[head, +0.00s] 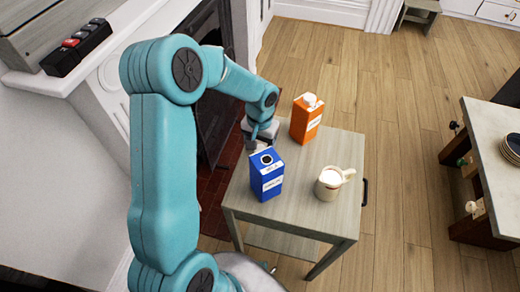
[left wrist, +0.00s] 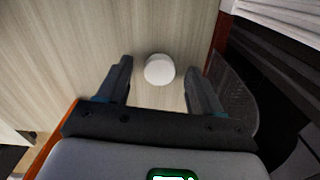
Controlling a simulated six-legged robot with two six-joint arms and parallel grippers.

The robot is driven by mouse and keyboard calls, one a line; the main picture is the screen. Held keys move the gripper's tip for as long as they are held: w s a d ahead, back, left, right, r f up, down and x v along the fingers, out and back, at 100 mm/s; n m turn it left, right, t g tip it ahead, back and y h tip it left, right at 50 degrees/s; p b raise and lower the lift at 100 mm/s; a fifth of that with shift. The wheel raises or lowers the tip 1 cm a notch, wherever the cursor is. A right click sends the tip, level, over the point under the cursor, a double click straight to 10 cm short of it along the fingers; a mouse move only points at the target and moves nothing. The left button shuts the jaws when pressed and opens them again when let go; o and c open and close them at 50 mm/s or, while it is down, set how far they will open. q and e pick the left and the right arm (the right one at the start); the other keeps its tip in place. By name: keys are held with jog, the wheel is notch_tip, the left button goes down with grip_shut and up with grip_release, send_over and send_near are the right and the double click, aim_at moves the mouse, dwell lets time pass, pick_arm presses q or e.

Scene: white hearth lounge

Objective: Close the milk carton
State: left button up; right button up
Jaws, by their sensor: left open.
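A blue milk carton (head: 266,177) stands upright on a small grey wooden table (head: 300,170); a dark round opening shows in its top, with no cap on it. My left gripper (head: 257,143) is low over the table just behind the carton, pointing down. In the left wrist view, my left gripper (left wrist: 159,72) is open, and a small round white cap (left wrist: 159,70) lies on the tabletop (left wrist: 70,50) between its fingertips. No contact between fingers and cap is visible. I do not see the cap in the head view. My right gripper is not in view.
An orange carton (head: 306,118) with a white cap stands behind, right of my left gripper. A white jug (head: 330,183) stands at the table's right side. A counter with stacked plates (head: 512,147) is at far right. The table's front middle is clear.

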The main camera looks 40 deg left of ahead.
aim_at(260, 149)
pick_arm(q)
jog(key=shift+c, duration=0.4)
jog(key=c, duration=1)
jog(key=shift+c, duration=0.2)
notch_tip(260, 149, up, 20)
jog(key=p, duration=0.2)
